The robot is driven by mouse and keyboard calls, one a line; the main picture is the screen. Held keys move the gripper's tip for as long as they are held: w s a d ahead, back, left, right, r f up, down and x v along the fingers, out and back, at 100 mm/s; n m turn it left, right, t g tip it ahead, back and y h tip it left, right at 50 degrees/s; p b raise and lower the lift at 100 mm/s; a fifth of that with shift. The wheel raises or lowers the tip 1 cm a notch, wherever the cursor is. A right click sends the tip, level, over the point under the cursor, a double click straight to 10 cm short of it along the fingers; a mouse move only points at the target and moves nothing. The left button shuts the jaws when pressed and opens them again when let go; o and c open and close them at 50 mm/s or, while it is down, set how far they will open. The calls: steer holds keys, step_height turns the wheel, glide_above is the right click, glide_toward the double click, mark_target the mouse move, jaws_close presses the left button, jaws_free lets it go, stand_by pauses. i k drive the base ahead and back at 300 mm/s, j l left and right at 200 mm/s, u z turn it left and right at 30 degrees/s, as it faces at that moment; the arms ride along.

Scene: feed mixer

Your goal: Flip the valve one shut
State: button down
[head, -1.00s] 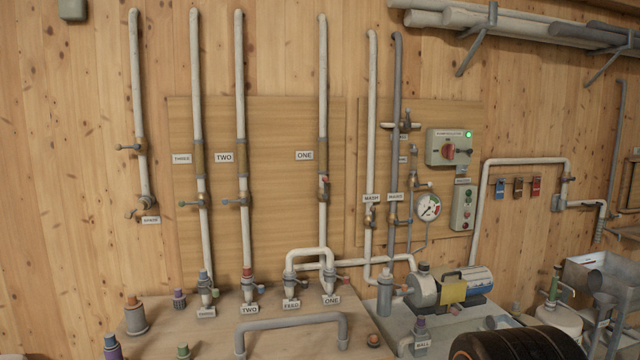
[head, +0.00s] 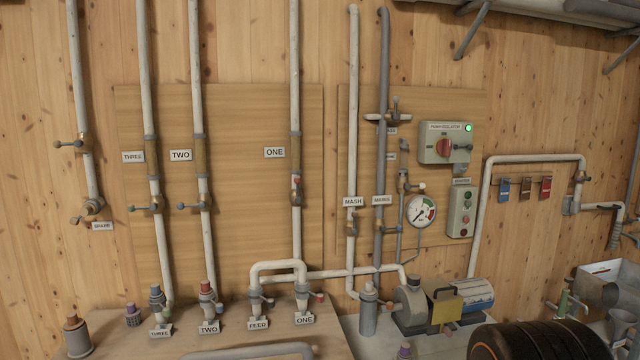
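The valve on the pipe labelled ONE (head: 296,190) sits about halfway up the wall, below the ONE label (head: 275,152). Its small red-tipped handle points up along the pipe. The ONE pipe runs down to a fitting tagged ONE (head: 304,320) on the bench. The valve on the TWO pipe (head: 203,206) has a blue-tipped handle sticking out to the left, across its pipe. The valve on the THREE pipe (head: 153,207) has a green-tipped handle, also out to the left. My gripper is not in view.
A pump (head: 412,300) and motor stand right of the bench, with a black tyre (head: 530,340) in front at the lower right. The isolator box (head: 446,143) shows a green light. A grey pipe handle (head: 250,352) crosses the near bench. The wall in front of the valves looks clear.

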mark_target(297, 179)
steer(key=i+l+z, duration=0.1)
steer(key=i+l, duration=0.95)
